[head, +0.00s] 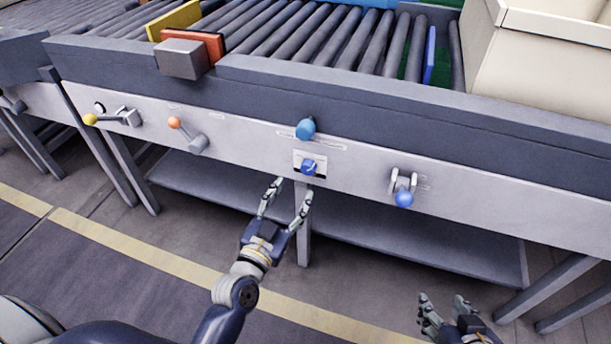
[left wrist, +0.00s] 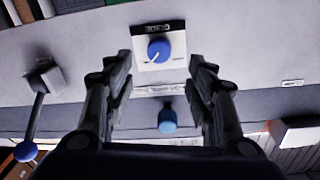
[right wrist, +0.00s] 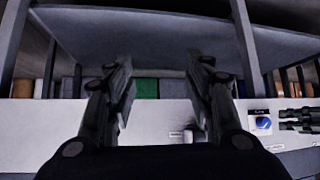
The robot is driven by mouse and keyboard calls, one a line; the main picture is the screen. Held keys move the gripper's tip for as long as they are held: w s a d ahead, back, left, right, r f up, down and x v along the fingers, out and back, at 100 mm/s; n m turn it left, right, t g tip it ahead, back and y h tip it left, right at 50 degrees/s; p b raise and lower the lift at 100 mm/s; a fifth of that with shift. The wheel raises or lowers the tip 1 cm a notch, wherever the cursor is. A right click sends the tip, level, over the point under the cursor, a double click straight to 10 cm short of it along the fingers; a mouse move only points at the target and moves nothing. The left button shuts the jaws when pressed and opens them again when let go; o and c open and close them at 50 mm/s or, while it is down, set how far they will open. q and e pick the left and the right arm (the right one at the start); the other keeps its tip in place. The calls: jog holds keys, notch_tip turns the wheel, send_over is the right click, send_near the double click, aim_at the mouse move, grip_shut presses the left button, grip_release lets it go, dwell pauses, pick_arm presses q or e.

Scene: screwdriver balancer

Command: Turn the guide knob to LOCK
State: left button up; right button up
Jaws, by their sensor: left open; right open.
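A blue dial knob with a white pointer line (head: 308,167) sits on a small white plate on the conveyor's front panel; I take it as the guide knob. In the left wrist view the knob (left wrist: 159,49) shows face-on, its pointer toward the lower left; its lettering is too small to read. My left gripper (head: 288,192) is open and empty, just below and in front of the plate, its fingers apart from the knob. The knob also shows in the right wrist view (right wrist: 263,123). My right gripper (head: 442,302) is open and empty, low at the right.
A round blue knob (head: 306,128) sticks out above the plate. A blue-ball lever (head: 404,198) is to the right; orange (head: 175,123) and yellow (head: 90,119) ball levers are to the left. A grey lower shelf (head: 420,238) runs beneath the panel.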

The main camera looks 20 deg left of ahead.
aim_at(306, 171)
pick_arm(q)
jog(key=w, duration=0.5)
jog(key=w+b, duration=0.1)
jog(key=w, duration=0.1)
jog(key=shift+w+d+f, duration=0.1)
jog(key=shift+w+d, duration=0.1)
jog(key=shift+d, duration=0.15)
jog(key=shift+w, duration=0.35)
pick_arm(e)
jog(key=w+a+r+t+y, duration=0.1)
jog(key=w+a+r+t, duration=0.1)
jog(key=w+r+t, duration=0.2)
jog(key=shift+w+r, duration=0.5)
jog(key=shift+r, duration=0.2)
pick_arm(q)
jog(key=c, duration=1.1)
